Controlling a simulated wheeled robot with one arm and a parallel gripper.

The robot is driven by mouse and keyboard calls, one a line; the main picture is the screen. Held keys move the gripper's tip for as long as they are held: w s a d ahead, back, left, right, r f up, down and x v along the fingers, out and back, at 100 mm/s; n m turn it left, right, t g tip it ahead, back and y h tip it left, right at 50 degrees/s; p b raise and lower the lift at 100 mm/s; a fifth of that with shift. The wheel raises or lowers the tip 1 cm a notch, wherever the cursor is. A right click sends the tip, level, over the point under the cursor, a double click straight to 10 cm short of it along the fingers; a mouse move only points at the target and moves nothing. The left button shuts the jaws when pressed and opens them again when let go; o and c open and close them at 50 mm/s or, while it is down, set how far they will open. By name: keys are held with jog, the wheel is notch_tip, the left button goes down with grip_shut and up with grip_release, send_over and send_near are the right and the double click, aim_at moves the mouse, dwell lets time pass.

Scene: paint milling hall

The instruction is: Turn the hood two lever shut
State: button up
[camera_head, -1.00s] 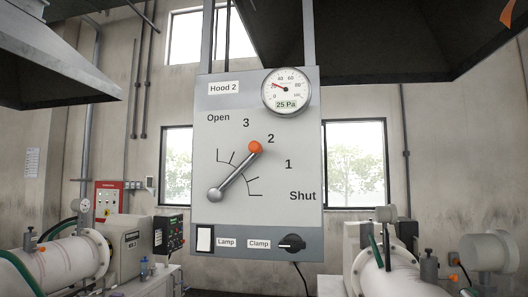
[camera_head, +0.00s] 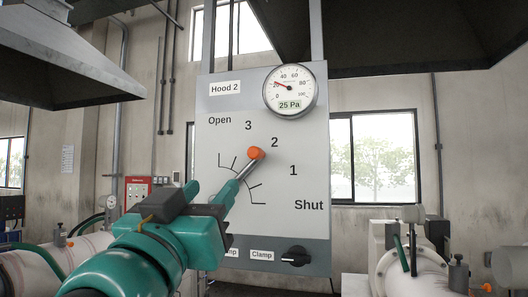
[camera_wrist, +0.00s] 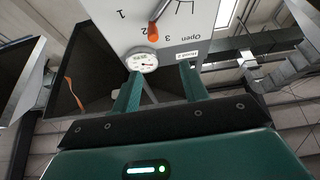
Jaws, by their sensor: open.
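The Hood 2 panel (camera_head: 222,135) is a grey board with a scale from Open through 3, 2 and 1 to Shut. Its lever has an orange knob (camera_head: 256,154) pointing up and right, at about 2. My gripper (camera_head: 212,186) is in front of the panel's lower left, fingers open, and hides the lever's pivot. In the wrist view my gripper (camera_wrist: 159,78) has its two fingers spread with nothing held. The orange knob (camera_wrist: 153,32) shows beyond the fingertips there, apart from them.
A round gauge (camera_head: 289,91) reading 25 Pa is at the panel's top right. A black clamp knob (camera_head: 296,256) sits at the bottom; the lamp switch is hidden by my arm. White mill machines (camera_head: 410,265) stand to the right. Dark hoods (camera_head: 60,60) hang above.

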aim_at(253, 157)
jog(key=shift+g, duration=0.3)
jog(key=p+x, duration=0.2)
jog(key=x, duration=0.3)
jog(key=p+x, duration=0.3)
jog(key=x, duration=0.3)
jog(key=d+p+x, duration=0.1)
jog(key=p+x, duration=0.1)
jog(key=x, duration=0.4)
jog(key=shift+w+d+f, duration=0.1)
jog(key=shift+w, duration=0.05)
grip_shut()
